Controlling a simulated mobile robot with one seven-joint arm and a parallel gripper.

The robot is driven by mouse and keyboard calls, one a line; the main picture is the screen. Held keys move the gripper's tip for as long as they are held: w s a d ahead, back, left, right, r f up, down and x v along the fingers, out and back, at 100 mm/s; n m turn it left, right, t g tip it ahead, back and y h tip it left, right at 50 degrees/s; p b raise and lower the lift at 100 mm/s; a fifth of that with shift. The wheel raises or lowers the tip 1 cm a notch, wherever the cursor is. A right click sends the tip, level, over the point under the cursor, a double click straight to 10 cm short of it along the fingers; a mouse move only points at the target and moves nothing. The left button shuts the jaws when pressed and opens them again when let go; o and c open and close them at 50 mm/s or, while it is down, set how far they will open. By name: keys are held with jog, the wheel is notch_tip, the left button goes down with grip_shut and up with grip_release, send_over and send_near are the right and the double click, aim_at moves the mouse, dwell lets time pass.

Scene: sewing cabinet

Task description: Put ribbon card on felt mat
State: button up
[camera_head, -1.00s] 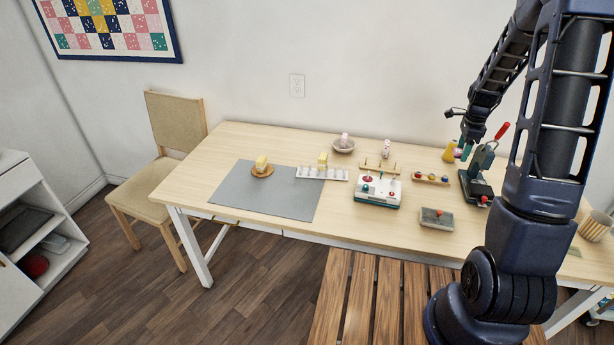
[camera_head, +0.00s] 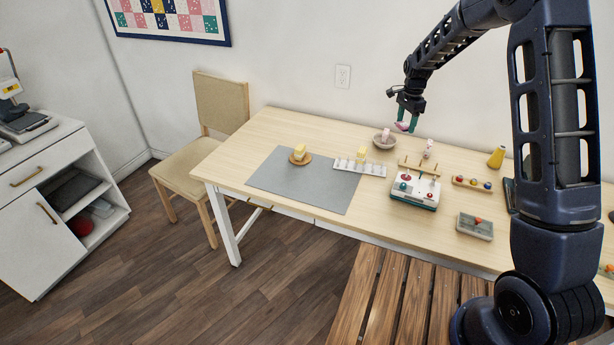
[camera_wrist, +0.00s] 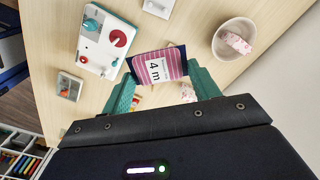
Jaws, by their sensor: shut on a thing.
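The ribbon card (camera_wrist: 160,68), pink-striped with a white "4 m" label and a dark edge, is held between the teal fingertips of my gripper (camera_wrist: 160,77) in the wrist view. In the head view my gripper (camera_head: 405,122) is above the back of the table, near the bowl, with the pink card (camera_head: 403,126) small between its fingers. The grey felt mat (camera_head: 275,178) lies flat on the left part of the table, well to the left of my gripper. A yellow block on a round wooden coaster (camera_head: 299,156) stands on the mat's back part.
A white rack (camera_head: 370,169) with a yellow block overlaps the mat's right edge. The mat's front and left parts are bare.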

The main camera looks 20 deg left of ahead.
jog(key=s+a+n, duration=0.3)
jog(key=a, duration=0.9)
jog(key=n, duration=0.7)
send_over(277, 179)
notch_tip(277, 179, down, 20)
jog(key=shift+d+f, duration=0.1)
jog(key=shift+f, duration=0.1)
jog(key=o, duration=0.9)
jog(key=shift+f, duration=0.1)
jog(key=shift+o, duration=0.2)
notch_tip(277, 179, up, 12)
